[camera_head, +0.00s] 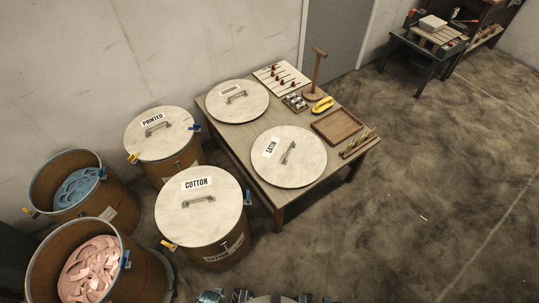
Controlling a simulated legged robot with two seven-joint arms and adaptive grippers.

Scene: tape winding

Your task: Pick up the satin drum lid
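The satin drum lid (289,157) is a round, pale lid with a white "SATIN" label and a bar handle (289,153) across its middle. It lies flat on the front part of the wooden table (228,136), with nothing holding it. Parts of my own body show at the bottom edge of the head view, cut off by the frame. I can make out no gripper fingers there, and neither gripper is near the lid.
Another lid (237,101) lies at the table's back left. The table also holds a pegged board (283,78), a wooden stand (316,75), yellow tape (322,105) and a tray (337,126). Lidded drums (162,134) (198,204) and open drums (77,191) (90,268) stand left.

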